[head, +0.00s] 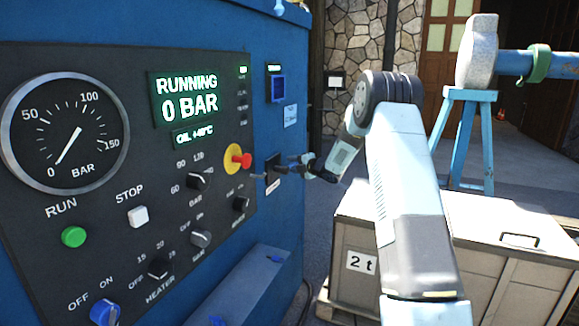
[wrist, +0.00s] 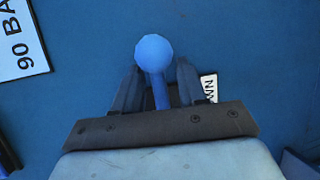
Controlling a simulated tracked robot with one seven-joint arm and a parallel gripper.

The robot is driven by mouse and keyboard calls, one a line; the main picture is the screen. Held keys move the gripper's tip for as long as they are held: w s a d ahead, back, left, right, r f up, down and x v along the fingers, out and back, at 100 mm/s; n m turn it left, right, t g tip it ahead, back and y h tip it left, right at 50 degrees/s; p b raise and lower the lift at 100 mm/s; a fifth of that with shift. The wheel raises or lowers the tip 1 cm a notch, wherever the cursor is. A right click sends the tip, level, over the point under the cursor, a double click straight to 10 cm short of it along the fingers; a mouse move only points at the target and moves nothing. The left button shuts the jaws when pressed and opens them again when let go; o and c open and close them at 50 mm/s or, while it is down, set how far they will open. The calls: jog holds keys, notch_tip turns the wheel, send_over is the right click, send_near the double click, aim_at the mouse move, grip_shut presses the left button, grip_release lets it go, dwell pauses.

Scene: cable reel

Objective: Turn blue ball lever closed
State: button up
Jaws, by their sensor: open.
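In the wrist view the blue ball (wrist: 153,52) of the lever sits at the tips of my gripper (wrist: 157,70), in front of a blue panel. Its blue stem (wrist: 160,93) runs down between the two fingers. The fingers are open, one on each side of the stem; I cannot tell whether either touches it. In the head view my gripper (head: 298,167) reaches from the right to the side of the blue cabinet (head: 285,215), by a small black plate (head: 272,172). The lever cannot be made out there.
The control panel (head: 130,160) reads "RUNNING 0 BAR" and has a gauge, buttons and knobs. A red knob on a yellow base (head: 235,158) is close to my gripper. A wooden crate (head: 350,225) marked "2 t" and a blue trestle (head: 470,130) stand at right.

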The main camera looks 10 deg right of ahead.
jog(key=shift+w+a, duration=0.15)
jog(key=shift+w, duration=0.05)
jog(key=shift+c, duration=0.5)
jog(key=c, duration=0.6)
grip_shut()
